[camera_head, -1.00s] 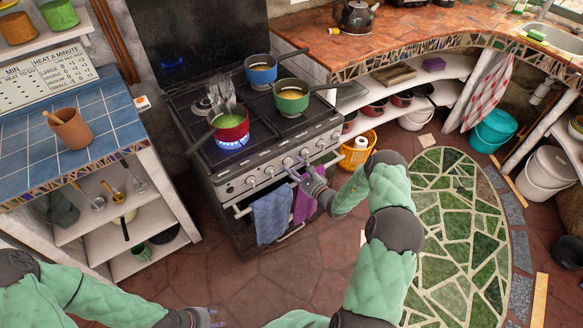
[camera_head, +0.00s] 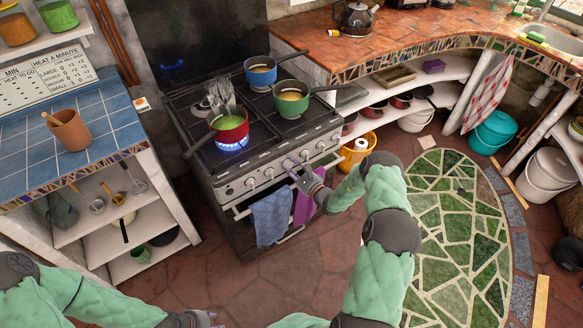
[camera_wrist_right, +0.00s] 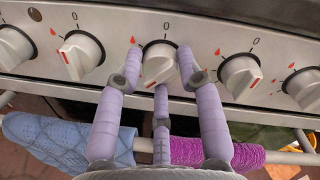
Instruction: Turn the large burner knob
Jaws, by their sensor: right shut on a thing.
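The stove (camera_head: 262,150) has a row of white knobs along its front panel. In the right wrist view the middle knob (camera_wrist_right: 159,64), which I take for the large burner knob, sits between the lilac fingers of my right gripper (camera_wrist_right: 158,70). Two fingers close on its sides and a third lies below it. Its red mark points down and slightly left, away from the 0 above. In the head view my right gripper (camera_head: 296,169) is at the panel and hides this knob. My left gripper (camera_head: 204,318) is at the bottom edge, partly cut off.
A flame (camera_head: 232,141) burns under the red pot (camera_head: 230,127). A blue pot (camera_head: 261,70) and a green pot (camera_head: 291,96) stand on other burners. Blue (camera_head: 271,217) and purple (camera_head: 305,205) towels hang on the oven rail below my right gripper. Neighbouring knobs (camera_wrist_right: 240,76) sit close by.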

